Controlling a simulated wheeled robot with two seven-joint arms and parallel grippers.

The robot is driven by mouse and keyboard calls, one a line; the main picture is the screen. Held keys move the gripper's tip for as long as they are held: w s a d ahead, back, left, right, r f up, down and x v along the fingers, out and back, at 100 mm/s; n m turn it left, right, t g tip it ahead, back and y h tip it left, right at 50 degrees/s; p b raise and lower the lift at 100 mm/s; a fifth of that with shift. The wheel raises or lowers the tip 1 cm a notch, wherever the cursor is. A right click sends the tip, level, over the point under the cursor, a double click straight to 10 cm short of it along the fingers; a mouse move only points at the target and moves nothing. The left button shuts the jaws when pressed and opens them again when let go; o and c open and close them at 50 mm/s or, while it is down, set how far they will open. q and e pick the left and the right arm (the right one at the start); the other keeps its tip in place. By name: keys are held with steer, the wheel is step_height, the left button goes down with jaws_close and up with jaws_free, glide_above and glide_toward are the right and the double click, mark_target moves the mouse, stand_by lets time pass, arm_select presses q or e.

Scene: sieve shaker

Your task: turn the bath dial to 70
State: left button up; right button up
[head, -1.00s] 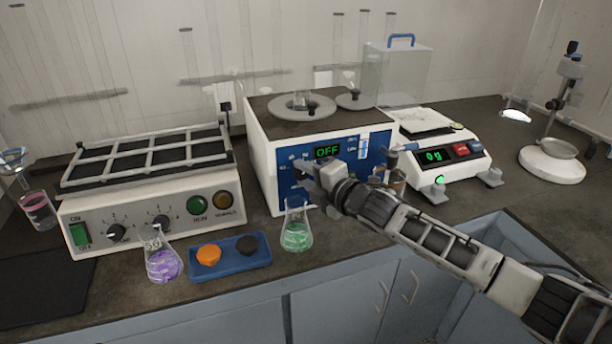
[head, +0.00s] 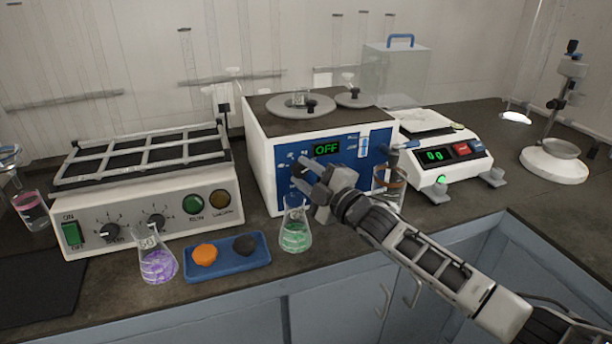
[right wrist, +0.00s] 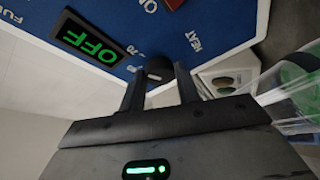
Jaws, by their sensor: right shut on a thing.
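The bath (head: 270,155) is a white box with a blue front panel, standing mid-bench. Its green display (head: 326,149) reads OFF, and the display also shows in the right wrist view (right wrist: 90,40). The dark dial (right wrist: 158,70) sits between the fingers of my right gripper (right wrist: 160,84) in the right wrist view. My right gripper (head: 302,175) reaches the left part of the panel in the head view, shut on the dial. The dial is mostly hidden, and its setting cannot be read. Small scale numbers show beside it. My left gripper is not in view.
A flask of green liquid (head: 295,234) stands just below my right gripper. A glass beaker (head: 389,187) stands right of it, near the balance (head: 440,160). A shaker (head: 150,205), a purple flask (head: 157,264) and a blue tray (head: 228,266) are at left.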

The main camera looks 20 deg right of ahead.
steer(key=shift+f, duration=0.1)
steer(key=o, duration=1)
steer(key=b+v, duration=0.1)
steer(key=v, duration=1.5)
steer(key=s+a+f+m+g+h, duration=0.1)
steer(key=s+a+f+m+g, duration=0.1)
steer(key=s+f+m, duration=0.3)
steer(key=s+a+f+m+g+h, duration=0.2)
steer(key=s+a+f+m, duration=0.3)
steer(key=s+f, duration=0.2)
steer(key=s+a+f+m+g+h, duration=0.1)
steer(key=s+a+f+m+g, duration=0.1)
steer(key=s+a+f+m, duration=0.2)
steer(key=shift+s+a+f+m+g, duration=0.15)
steer(key=shift+s+f+m, duration=0.2)
steer(key=shift+f, duration=0.2)
steer(key=shift+s+f+m+g, duration=0.1)
steer(key=shift+s+f+m, duration=0.25)
steer(key=shift+f, duration=0.2)
steer(key=shift+s+a+f+m+g, duration=0.15)
steer(key=shift+s+f+m, duration=0.2)
steer(key=shift+f, duration=0.2)
